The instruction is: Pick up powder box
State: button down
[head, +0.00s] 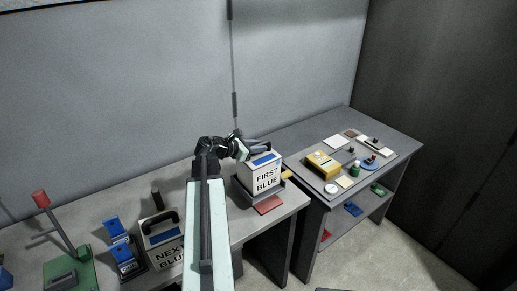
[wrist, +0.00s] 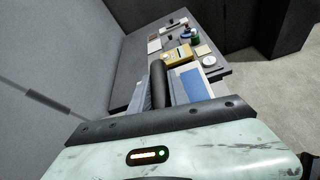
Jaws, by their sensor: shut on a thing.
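A white powder box (head: 267,180) marked "FIRST BLUE", with a blue patch on top, is at the right end of the near bench. My gripper (head: 244,148) reaches it from the left and is shut at its top. In the wrist view, a black handle (wrist: 158,86) stands at my gripper's front edge, with the box's blue and white top (wrist: 190,84) beside it. The jaws hide the grip itself. I cannot tell whether the box's underside touches the dark stand (head: 284,200) below. A second box (head: 163,243), marked "NEXT BLUE", with a black handle, stands further left.
A red pad (head: 269,205) lies by the bench's front edge. A second table (head: 400,140) at right holds a yellow box (head: 322,165), a green bottle and several small items. Blue holders (head: 120,250) and a green base with a red-topped lever (head: 42,200) are at left. A wall runs behind.

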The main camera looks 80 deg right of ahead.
notch_tip(320, 180, up, 8)
jog(key=p, duration=0.7)
jog(key=shift+r, duration=0.1)
jog(key=shift+s, duration=0.1)
